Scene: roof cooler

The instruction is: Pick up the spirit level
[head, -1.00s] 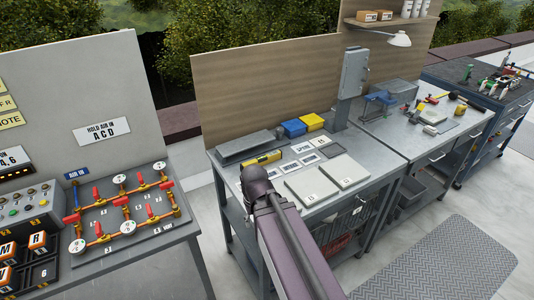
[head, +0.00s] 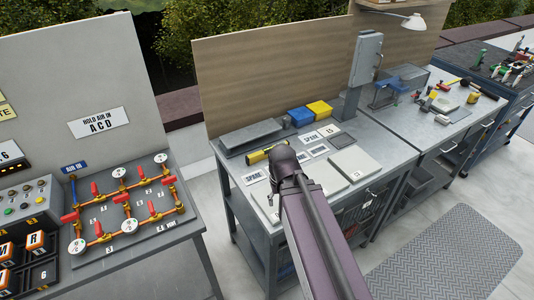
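The yellow spirit level (head: 255,158) lies on the grey middle bench (head: 234,178), near its left end and in front of a flat grey block. Only its left part shows in the head view; the rounded dark joint of my arm covers its right part. My gripper cannot be seen, so its state and its distance from the level do not show.
A dark grey block (head: 250,137), blue bin (head: 300,117) and yellow bin (head: 319,110) stand behind the level. Labelled plates and a pale flat panel (head: 353,163) lie to the right. A grey upright box (head: 366,62) stands at the back. A valve board (head: 128,210) is left.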

